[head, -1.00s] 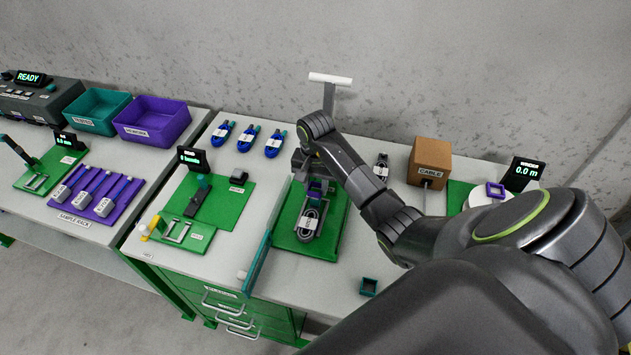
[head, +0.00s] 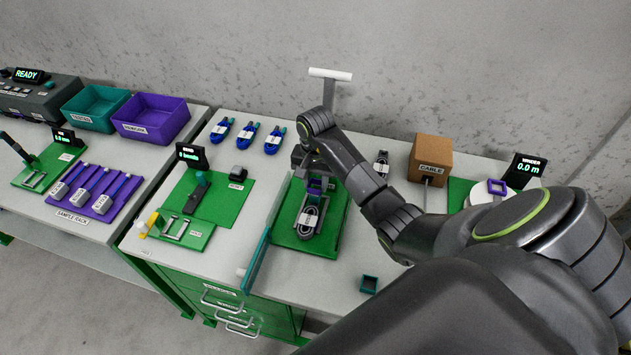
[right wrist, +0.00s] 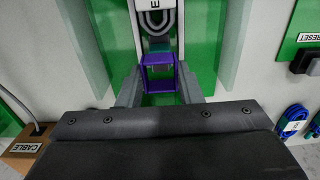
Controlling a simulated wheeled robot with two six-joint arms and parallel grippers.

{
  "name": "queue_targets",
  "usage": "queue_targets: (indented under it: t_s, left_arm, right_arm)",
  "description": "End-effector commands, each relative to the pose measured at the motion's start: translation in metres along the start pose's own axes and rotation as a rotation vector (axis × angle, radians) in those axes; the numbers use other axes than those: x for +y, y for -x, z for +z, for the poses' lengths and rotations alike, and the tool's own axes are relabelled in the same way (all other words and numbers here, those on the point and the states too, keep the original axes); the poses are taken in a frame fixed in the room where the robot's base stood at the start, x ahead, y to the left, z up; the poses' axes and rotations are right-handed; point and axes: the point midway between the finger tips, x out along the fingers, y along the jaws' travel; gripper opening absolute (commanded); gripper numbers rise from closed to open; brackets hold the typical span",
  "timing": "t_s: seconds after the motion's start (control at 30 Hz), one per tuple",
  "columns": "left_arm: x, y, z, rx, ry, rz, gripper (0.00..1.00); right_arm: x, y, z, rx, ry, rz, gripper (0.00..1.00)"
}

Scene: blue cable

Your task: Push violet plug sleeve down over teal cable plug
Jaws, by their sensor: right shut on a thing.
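The violet plug sleeve (right wrist: 160,72) is a small square frame between the fingers of my right gripper (right wrist: 160,88), which is shut on it. In the head view the sleeve (head: 316,184) sits at the far end of a dark grey cable coil (head: 309,214) on the green mat (head: 283,226). In the right wrist view a teal part (right wrist: 158,44), probably the cable plug, shows at the sleeve's coil-side edge. I cannot tell how far the sleeve is over it. In the head view my right gripper (head: 309,165) is partly hidden by its own wrist. My left gripper is not in view.
A small teal square frame (head: 368,284) lies to the right. Blue cable bundles (head: 248,131) lie at the back.

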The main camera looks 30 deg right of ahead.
Motion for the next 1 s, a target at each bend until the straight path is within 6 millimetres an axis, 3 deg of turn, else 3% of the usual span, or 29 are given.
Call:
queue_targets:
  t_s: [1.0]
  left_arm:
    - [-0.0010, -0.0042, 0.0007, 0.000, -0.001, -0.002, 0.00]
  right_arm:
    - [-0.0003, 0.0004, 0.0001, 0.000, 0.000, -0.001, 0.11]
